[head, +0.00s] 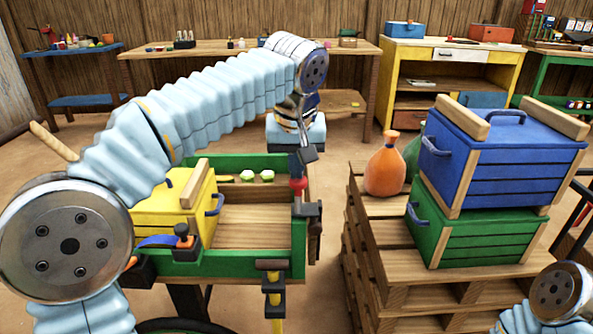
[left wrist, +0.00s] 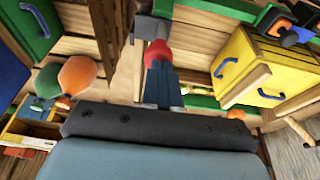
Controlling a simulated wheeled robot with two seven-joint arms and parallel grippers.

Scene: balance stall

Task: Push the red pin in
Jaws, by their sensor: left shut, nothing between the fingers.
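The red pin (head: 298,187) has a rounded red head and sits at the right side of the green-framed wooden tray (head: 258,226), by a dark metal bracket (head: 308,209). My left gripper (head: 306,155) is shut and empty, just above the pin with its fingers pointing down. In the left wrist view the red pin (left wrist: 158,54) lies straight ahead of the closed fingertips (left wrist: 161,72). The fingertips look close against the red head, but I cannot tell if they touch. The pin's shaft is hidden. My right gripper is out of view; only part of my right arm shows at bottom right.
A yellow crate (head: 178,215) fills the tray's left part. An orange lever (head: 182,235) and a yellow-black handle (head: 273,290) are on its front. On the right, blue (head: 510,160) and green (head: 480,238) crates and an orange sack (head: 385,168) stand on pallets (head: 400,262).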

